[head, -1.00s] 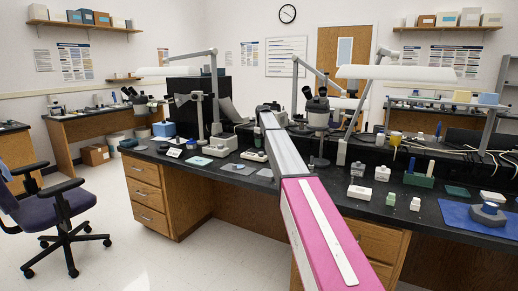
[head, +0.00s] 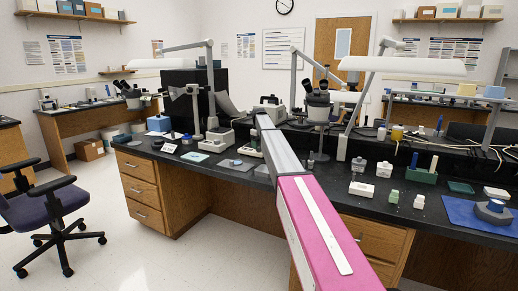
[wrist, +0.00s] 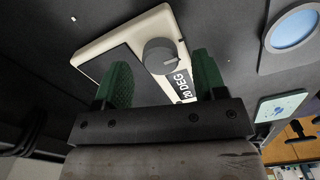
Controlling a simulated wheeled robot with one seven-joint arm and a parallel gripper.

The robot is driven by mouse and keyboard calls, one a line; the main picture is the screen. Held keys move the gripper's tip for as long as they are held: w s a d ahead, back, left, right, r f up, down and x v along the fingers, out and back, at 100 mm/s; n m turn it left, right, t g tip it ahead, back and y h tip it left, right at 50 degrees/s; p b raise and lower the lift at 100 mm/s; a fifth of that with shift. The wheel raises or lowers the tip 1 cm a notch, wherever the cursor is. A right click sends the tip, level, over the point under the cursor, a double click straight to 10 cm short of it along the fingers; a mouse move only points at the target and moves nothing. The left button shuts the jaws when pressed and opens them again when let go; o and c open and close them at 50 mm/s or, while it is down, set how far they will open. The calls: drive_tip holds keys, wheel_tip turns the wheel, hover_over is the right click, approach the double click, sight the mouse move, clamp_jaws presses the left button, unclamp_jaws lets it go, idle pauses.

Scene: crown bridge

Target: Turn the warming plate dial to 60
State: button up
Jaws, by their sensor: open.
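The warming plate (wrist: 95,43) shows in the wrist view as a pale casing with a dark flat panel. Its round grey dial (wrist: 160,57) carries a light pointer mark on its right side. A dark label beside the dial appears to read "20 DEG", partly covered by a finger. My gripper (wrist: 161,75) is open, with its two green fingers apart. The dial lies in the gap between the fingertips, slightly beyond them, and I cannot tell whether either touches it. In the head view my arm hides the gripper, and I cannot make out the warming plate.
In the wrist view a grey item with a blue disc (wrist: 293,29) and a pale spotted square (wrist: 282,106) lie to the right. In the head view a microscope (head: 318,105) stands right of my arm, and a green rack (head: 421,175) is farther right on the crowded bench.

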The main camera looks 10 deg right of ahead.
drive_tip(key=shift+f, duration=0.95)
drive_tip(key=c, duration=0.9)
drive_tip(key=shift+c, duration=0.2)
drive_tip(key=shift+m, duration=0.3)
drive_tip(key=m, duration=1.1)
drive_tip(key=shift+a, duration=0.1)
drive_tip(key=shift+m, duration=0.3)
